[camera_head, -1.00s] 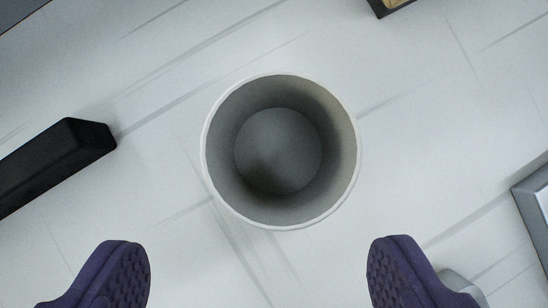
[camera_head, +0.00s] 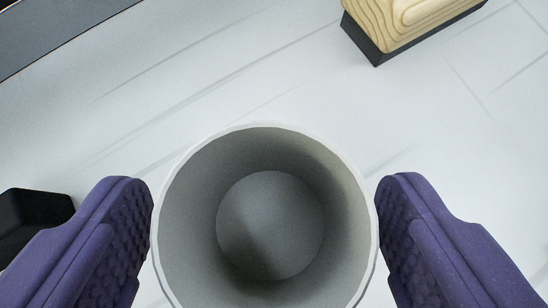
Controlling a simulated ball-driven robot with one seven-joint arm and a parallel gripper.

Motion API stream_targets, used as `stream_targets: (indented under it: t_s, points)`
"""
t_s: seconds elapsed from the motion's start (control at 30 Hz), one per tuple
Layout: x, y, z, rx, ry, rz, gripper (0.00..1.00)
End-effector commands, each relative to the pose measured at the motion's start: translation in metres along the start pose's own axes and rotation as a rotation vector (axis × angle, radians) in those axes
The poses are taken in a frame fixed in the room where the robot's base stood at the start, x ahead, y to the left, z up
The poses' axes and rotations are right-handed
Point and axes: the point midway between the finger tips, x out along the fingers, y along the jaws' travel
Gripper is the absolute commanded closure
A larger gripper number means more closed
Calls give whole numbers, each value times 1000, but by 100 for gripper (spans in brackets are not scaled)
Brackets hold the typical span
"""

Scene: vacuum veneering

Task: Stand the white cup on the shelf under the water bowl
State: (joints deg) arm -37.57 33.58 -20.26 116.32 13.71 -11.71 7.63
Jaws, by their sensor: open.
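The white cup (camera_head: 270,133) stands upright on the pale surface, seen from above in the head camera view. Its grey inside is empty, and its near rim runs to the bottom edge of the picture. My gripper (camera_head: 264,200) is open around the cup, with one purple finger pad on the left and one on the right. The left pad is very close to the cup wall, and a small gap shows on the right; I cannot tell whether the left one touches. The shelf and the water bowl are not recognisable in this view.
A light wooden block with a dark base (camera_head: 400,28) lies at the top right. A black object (camera_head: 30,218) is at the left, partly behind my left finger. A dark grey edge (camera_head: 50,35) crosses the top left. The pale surface (camera_head: 230,75) beyond the cup is clear.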

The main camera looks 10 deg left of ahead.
Motion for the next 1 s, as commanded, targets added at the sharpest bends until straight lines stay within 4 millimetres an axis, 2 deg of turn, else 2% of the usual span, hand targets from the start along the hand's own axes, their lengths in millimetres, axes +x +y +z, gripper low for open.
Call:
stream_targets:
  t_s: [0.03, 0.13, 0.4, 0.47, 0.63, 0.7, 0.87, 1.0]
  points:
    - [13, 1, 4, 0, -1, 1, 17]
    - [24, 1, 2, -1, 0, 1, 17]
    - [26, 1, 1, -1, -1, 1, 17]
    - [26, 1, 1, -1, -1, 1, 28]
    - [26, 1, 1, -1, -1, 0, 68]
    - [26, 1, 1, -1, -1, 0, 77]
    - [26, 1, 0, -1, -1, 0, 77]
    - [16, 0, -10, 0, 1, 0, 77]
